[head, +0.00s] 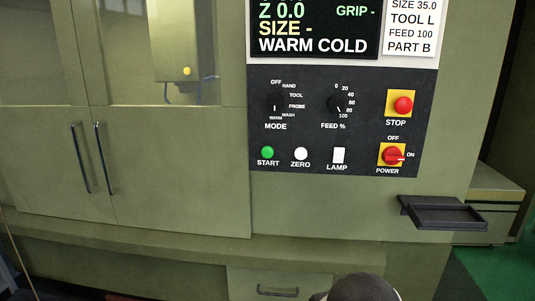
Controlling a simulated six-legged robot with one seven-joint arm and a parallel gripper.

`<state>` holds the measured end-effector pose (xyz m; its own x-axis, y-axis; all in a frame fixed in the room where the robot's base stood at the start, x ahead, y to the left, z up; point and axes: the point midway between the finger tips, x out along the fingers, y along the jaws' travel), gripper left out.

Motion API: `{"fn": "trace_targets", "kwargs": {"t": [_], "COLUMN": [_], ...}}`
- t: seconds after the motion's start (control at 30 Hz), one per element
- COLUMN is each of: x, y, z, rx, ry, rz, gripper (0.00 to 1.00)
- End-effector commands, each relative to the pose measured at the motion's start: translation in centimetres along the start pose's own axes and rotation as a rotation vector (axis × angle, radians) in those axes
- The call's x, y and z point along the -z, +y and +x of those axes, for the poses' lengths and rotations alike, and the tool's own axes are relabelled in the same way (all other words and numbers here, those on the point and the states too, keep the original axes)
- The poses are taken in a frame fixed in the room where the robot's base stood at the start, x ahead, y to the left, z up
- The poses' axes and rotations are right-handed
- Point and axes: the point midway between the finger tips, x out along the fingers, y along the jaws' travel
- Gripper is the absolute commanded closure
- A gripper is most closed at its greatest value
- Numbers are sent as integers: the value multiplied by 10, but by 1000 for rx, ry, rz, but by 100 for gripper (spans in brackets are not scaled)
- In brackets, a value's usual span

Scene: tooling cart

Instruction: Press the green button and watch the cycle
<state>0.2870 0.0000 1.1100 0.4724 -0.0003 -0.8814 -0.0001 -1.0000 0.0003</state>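The green START button (267,153) is at the lower left of the dark control panel (320,120) on an olive-green machine. Beside it are a white ZERO button (301,154) and a white LAMP switch (338,155). The display (315,28) above reads Z 0.0, GRIP -, SIZE - and WARM COLD. The machine's double doors (150,175) on the left look shut. The window (150,50) shows a grey box with a yellow spot inside. My gripper is not clearly in view; a dark rounded shape, probably part of my arm, shows at the bottom edge.
A red STOP button (403,105) and a red POWER knob (392,156), pointing to ON, are at the panel's right. MODE (275,105) and FEED (337,104) dials sit above START. A dark tray (445,213) juts out at lower right. The space before the panel looks clear.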

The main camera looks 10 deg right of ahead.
Motion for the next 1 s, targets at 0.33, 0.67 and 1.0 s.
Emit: {"fn": "trace_targets", "kwargs": {"t": [0.33, 0.67, 1.0], "x": [0, 0, 0], "y": [0, 0, 0], "z": [0, 0, 0], "rx": [0, 0, 0], "ry": [0, 0, 0], "rz": [0, 0, 0], "gripper": [99, 100, 100]}}
